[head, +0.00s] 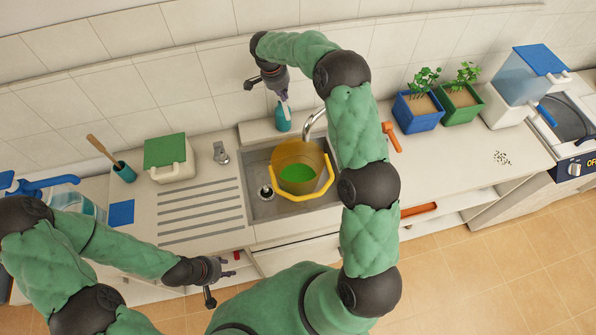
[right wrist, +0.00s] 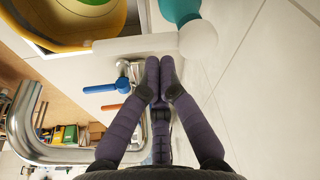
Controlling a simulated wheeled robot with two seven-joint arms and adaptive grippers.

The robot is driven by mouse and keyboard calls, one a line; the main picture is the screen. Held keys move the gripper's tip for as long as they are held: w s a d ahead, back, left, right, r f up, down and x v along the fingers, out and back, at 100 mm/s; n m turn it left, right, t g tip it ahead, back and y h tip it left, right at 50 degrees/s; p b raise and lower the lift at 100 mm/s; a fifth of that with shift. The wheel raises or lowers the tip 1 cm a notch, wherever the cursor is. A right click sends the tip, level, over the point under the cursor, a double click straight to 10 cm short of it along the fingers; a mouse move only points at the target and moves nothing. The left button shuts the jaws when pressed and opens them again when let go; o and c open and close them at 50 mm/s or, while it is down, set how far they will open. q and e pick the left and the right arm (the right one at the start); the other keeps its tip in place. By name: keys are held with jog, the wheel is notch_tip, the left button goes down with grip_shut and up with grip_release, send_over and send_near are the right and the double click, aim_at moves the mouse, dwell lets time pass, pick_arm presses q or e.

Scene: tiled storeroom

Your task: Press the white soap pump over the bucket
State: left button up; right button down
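The soap bottle (head: 283,117) is teal and stands behind the sink, beside the wall. In the right wrist view its teal body (right wrist: 179,10) and white pump head (right wrist: 198,39) with a long spout show. The spout points toward the yellow bucket (head: 318,192), which stands in the sink with green liquid in it. The bucket's rim also shows in the right wrist view (right wrist: 108,30). My right gripper (right wrist: 160,66) has its fingertips together, close by the pump head; whether they touch it is unclear. My left gripper (head: 232,272) is before the counter front, its fingers too small to judge.
A metal faucet (head: 313,122) arches beside the bucket, near my right arm. An orange-handled item (head: 391,138) and planters (head: 417,110) are to the right. A green-lidded box (head: 170,160) and a teal cup (head: 124,172) stand left. The ribbed drainboard (head: 200,212) is clear.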

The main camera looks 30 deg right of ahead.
jog(key=shift+r+p, duration=0.75)
jog(key=shift+r, duration=1.55)
jog(key=shift+f, duration=0.1)
